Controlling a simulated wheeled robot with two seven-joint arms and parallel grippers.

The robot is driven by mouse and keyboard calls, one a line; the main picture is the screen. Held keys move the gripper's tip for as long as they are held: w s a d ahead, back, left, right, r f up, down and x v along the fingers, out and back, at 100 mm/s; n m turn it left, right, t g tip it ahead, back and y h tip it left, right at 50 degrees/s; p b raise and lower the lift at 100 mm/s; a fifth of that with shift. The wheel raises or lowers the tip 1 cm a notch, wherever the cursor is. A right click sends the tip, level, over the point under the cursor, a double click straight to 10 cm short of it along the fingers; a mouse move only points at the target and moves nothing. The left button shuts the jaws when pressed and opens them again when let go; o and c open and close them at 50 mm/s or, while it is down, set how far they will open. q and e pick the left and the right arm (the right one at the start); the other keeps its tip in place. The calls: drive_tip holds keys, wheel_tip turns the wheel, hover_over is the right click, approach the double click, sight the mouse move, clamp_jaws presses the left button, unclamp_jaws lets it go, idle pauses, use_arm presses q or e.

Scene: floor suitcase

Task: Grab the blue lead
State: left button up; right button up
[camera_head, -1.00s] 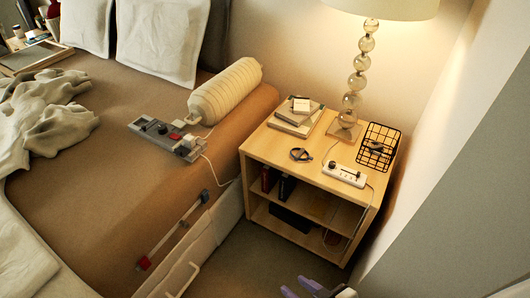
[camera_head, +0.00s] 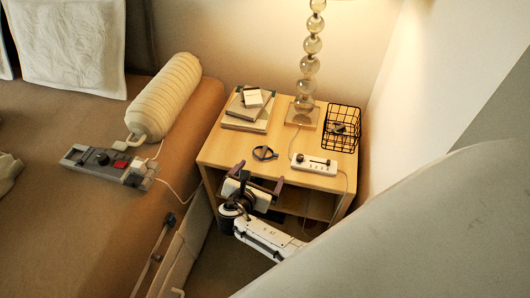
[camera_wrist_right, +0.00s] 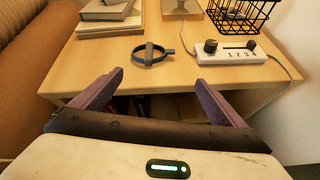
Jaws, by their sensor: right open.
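The blue lead (camera_head: 265,153) lies coiled in a small loop on the front part of the wooden nightstand top. In the right wrist view the lead (camera_wrist_right: 152,54) shows as a dark blue ring with a grey-brown band across it. My right gripper (camera_head: 258,177) is at the nightstand's front edge, just short of the lead, with its purple fingers spread and nothing between them. In the right wrist view the gripper (camera_wrist_right: 159,80) points at the lead, which lies beyond the fingertips, roughly centred between them. My left gripper is not in view.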

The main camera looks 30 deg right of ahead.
sight(266, 151)
drive_tip(key=shift+n+t+h, duration=0.3)
drive_tip(key=shift+n+h, duration=0.4)
drive_tip(key=shift+n, duration=0.1)
drive_tip(key=w+d+b, duration=0.2)
drive_tip(key=w, duration=0.1)
drive_tip(key=w+d+b, duration=0.1)
drive_tip(key=w+b, duration=0.1)
drive_tip(key=shift+w+d+r, duration=0.2)
drive_tip(key=shift+w+d, duration=0.05)
drive_tip(key=shift+w+d+f+b, duration=0.1)
drive_tip(key=shift+d+f+b, duration=0.05)
drive_tip(key=shift+d+b, duration=0.15)
drive_tip(key=b+x, duration=0.3)
drive_tip(key=shift+d+f, duration=0.25)
drive_tip(key=shift+w+d+f, duration=0.1)
drive_tip(key=shift+w+d, duration=0.1)
drive_tip(key=shift+d, duration=0.1)
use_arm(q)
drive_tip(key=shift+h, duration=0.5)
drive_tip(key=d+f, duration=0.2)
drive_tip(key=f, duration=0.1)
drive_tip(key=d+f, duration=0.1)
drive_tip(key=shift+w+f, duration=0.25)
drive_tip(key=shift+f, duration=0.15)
use_arm(e)
drive_tip(key=c, duration=1.1)
